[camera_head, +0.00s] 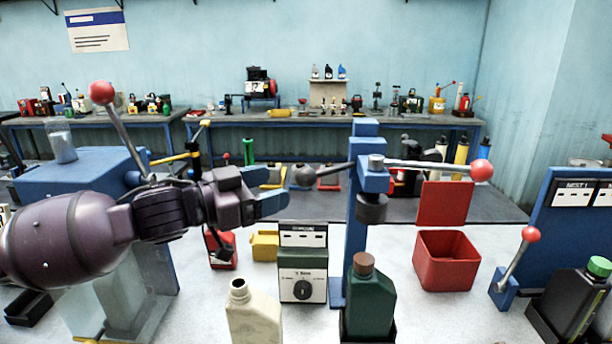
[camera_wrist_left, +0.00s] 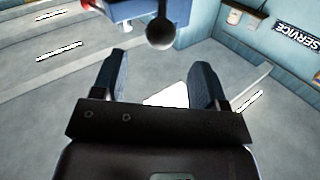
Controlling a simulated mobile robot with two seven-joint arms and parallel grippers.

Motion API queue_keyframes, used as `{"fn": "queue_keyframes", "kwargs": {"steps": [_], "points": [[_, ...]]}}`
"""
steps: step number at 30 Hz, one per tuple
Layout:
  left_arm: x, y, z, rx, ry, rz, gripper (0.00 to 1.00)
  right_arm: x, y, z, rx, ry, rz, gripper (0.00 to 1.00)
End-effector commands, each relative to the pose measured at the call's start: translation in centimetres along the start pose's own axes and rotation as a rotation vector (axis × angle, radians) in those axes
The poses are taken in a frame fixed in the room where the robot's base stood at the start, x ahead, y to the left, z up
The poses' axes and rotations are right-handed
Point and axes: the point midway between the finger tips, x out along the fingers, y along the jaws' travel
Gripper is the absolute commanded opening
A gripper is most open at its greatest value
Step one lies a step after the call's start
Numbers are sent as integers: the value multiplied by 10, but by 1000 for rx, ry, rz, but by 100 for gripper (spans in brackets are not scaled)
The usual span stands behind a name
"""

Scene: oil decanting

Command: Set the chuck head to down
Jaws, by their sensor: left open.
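The chuck head is a blue block (camera_head: 371,178) on a blue post (camera_head: 357,240), with a dark grey cylindrical chuck (camera_head: 371,208) under it. The chuck hangs clear above a dark green bottle (camera_head: 369,305) with a brown cap. A lever through the block is near level, with a red ball (camera_head: 481,170) at right and a dark grey ball (camera_head: 304,175) at left. My left gripper (camera_head: 276,190) is open and empty, just left of the grey ball. In the left wrist view the grey ball (camera_wrist_left: 160,32) lies beyond the fingertips, apart from them.
A cream open-necked bottle (camera_head: 252,315) and a control box with a dial (camera_head: 303,288) stand left of the post. A red bin (camera_head: 446,262) stands right. A red-knobbed lever (camera_head: 530,234) is further right. Another red-ball lever (camera_head: 102,92) rises behind my left arm.

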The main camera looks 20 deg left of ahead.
Motion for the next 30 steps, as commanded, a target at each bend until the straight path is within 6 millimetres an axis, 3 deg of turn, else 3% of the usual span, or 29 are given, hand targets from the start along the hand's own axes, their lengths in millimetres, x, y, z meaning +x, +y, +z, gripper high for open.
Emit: {"fn": "queue_keyframes", "kwargs": {"steps": [15, 30], "points": [[66, -1, -1, 0, 1, -1, 66, -4, -1, -11, 9, 5, 0, 0], [78, 0, 0, 1, -1, -1, 63, -6, 0, -7, 7, -3, 1, 0]]}}
